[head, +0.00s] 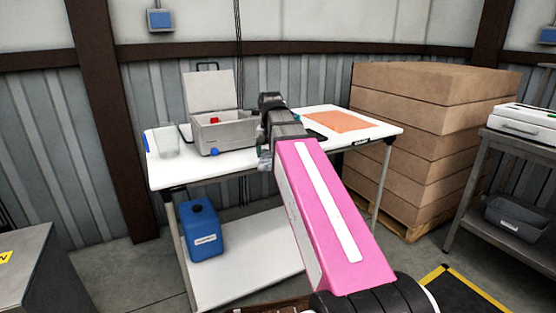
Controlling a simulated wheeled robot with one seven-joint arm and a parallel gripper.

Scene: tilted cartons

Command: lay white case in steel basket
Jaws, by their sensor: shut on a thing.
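My gripper (265,159) is over the front right part of the white table, just right of the grey box. My arm hides much of it. It is shut on a small pale thing, mostly hidden, that I cannot identify for certain as the white case. No steel basket can be made out clearly. An open grey box (236,137) with its lid raised stands on the table, with something red inside. A white case-like thing (528,124) lies on the bench at the right.
The white table (172,177) also bears a clear container (166,141) and an orange sheet (338,121). A blue canister (202,232) stands on its lower shelf. Stacked cartons (425,130) rise behind right. A dark bin (514,216) sits under the right bench (480,165).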

